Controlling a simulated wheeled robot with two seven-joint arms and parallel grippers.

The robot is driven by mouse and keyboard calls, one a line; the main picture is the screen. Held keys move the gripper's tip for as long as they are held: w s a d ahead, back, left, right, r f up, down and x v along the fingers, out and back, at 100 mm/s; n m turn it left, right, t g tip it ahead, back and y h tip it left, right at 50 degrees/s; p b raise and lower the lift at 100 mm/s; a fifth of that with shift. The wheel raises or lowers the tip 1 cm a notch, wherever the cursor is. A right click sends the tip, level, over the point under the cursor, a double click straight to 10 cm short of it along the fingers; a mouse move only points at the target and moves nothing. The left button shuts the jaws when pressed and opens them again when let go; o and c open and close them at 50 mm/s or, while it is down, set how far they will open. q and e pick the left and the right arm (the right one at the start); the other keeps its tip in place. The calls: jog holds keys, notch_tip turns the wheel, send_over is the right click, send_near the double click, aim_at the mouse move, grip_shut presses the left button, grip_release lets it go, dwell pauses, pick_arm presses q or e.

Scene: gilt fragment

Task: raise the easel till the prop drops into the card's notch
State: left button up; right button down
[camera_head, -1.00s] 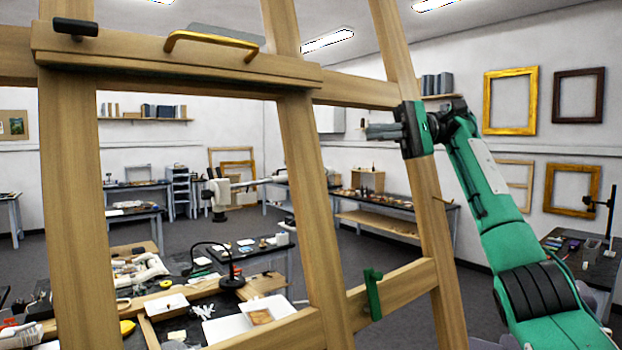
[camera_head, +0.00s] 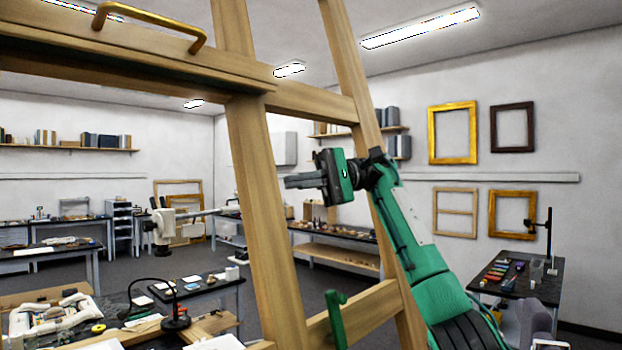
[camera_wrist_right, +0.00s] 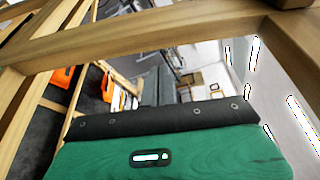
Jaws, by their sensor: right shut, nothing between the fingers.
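The wooden easel (camera_head: 262,180) stands large and close at the left and middle of the head view. A brass handle (camera_head: 150,30) sits on its upper crossbar (camera_head: 110,65). A green peg-like part (camera_head: 336,318) stands on its lower rail (camera_head: 372,308). I cannot tell whether this is the prop, and I cannot make out the card's notch. My right gripper (camera_head: 290,182) is shut and empty, to the right of the easel's middle upright, below the crossbar and away from the handle. The right wrist view shows the easel's beams (camera_wrist_right: 130,42) beyond my green gripper body. My left gripper is out of view.
A cluttered workbench (camera_head: 200,285) with a desk lamp (camera_head: 175,320) lies beyond the easel at lower left. A dark side table (camera_head: 515,280) stands at the right. Picture frames (camera_head: 452,133) hang on the far wall. Dark floor (camera_head: 300,285) shows between benches.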

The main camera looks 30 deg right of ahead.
aim_at(275, 185)
jog(key=a, duration=0.1)
jog(key=a+p, duration=0.1)
jog(key=a, duration=0.3)
jog(key=shift+f, duration=0.25)
